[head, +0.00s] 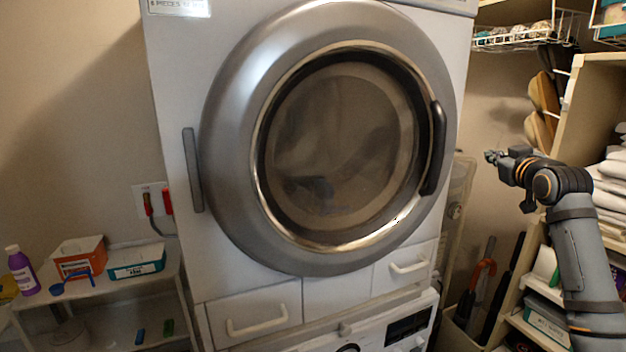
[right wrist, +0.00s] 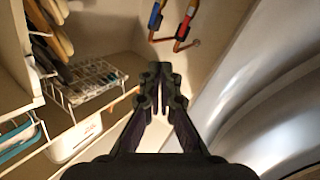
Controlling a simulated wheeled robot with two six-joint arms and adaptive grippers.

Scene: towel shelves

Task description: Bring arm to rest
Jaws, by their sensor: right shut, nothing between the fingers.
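My right arm (head: 580,245) comes up at the right of the head view, in front of the shelves. Its gripper (head: 491,157) points left toward the washer side and is clear of everything around it. In the right wrist view the gripper (right wrist: 161,75) has its fingertips together, with nothing between them. My left gripper is not in the head view.
A large front-loading machine (head: 222,130) with a shut round door fills the middle. Shelves with folded towels (head: 610,185) stand close behind my right arm. A wire rack (right wrist: 90,83) and a white bin (right wrist: 75,140) show in the right wrist view. A low shelf (head: 110,290) with bottles and boxes stands at left.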

